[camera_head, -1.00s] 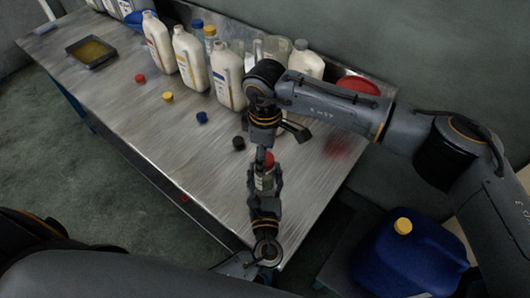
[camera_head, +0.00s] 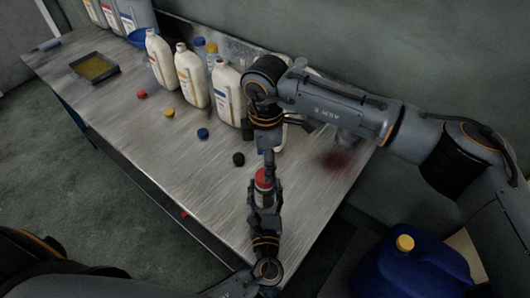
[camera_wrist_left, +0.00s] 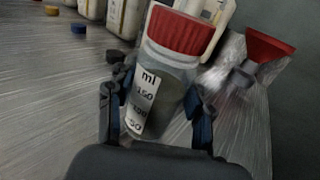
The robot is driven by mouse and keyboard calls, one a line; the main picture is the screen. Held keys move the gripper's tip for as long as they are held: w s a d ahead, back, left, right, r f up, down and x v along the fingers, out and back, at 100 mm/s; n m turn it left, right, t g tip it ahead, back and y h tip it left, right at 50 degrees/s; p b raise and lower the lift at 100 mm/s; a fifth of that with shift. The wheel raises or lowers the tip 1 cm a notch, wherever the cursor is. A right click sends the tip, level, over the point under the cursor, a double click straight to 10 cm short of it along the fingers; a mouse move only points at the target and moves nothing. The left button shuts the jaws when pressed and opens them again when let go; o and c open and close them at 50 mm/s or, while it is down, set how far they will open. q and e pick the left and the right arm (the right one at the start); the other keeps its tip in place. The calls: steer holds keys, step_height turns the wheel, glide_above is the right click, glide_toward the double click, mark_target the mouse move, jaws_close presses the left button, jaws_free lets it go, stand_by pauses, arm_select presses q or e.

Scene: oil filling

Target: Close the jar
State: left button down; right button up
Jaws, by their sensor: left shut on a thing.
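The jar (camera_wrist_left: 158,88) is clear with a white scale label, tilted in the left wrist view. A ribbed red lid (camera_wrist_left: 180,32) sits on its mouth; I cannot tell how tightly. My left gripper (camera_wrist_left: 156,110) is shut on the jar body, one finger on each side. In the head view the left gripper (camera_head: 264,196) holds the jar upright near the table's front end, the red lid (camera_head: 264,178) on top. My right gripper (camera_head: 268,160) points down just above the lid; its finger gap is too small to judge.
White bottles (camera_head: 192,78) stand along the back of the metal table (camera_head: 130,115). Red, yellow, blue and black caps (camera_head: 238,159) lie in front. A tray (camera_head: 95,67) is far left. A red funnel (camera_wrist_left: 262,50) stands beyond the jar. A blue canister (camera_head: 410,268) is off the table.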

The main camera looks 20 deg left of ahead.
steer(key=n, duration=0.4)
steer(key=shift+r+n, duration=0.15)
steer(key=shift+n, duration=0.15)
steer(key=n, duration=0.6)
steer(key=shift+r+n, duration=0.15)
steer(key=shift+n, duration=0.15)
steer(key=n, duration=0.6)
steer(key=shift+r+n, duration=0.2)
steer(key=shift+n, duration=0.1)
steer(key=n, duration=0.4)
steer(key=shift+r, duration=0.15)
steer(key=n, duration=0.4)
steer(key=shift+r+n, duration=0.1)
steer(key=shift+n, duration=0.3)
steer(key=n, duration=0.6)
steer(key=shift+r+n, duration=0.2)
steer(key=shift+n, duration=0.1)
steer(key=n, duration=0.6)
steer(key=shift+r, duration=0.15)
steer(key=n, duration=0.4)
steer(key=shift+r+n, duration=0.15)
steer(key=shift+n, duration=0.25)
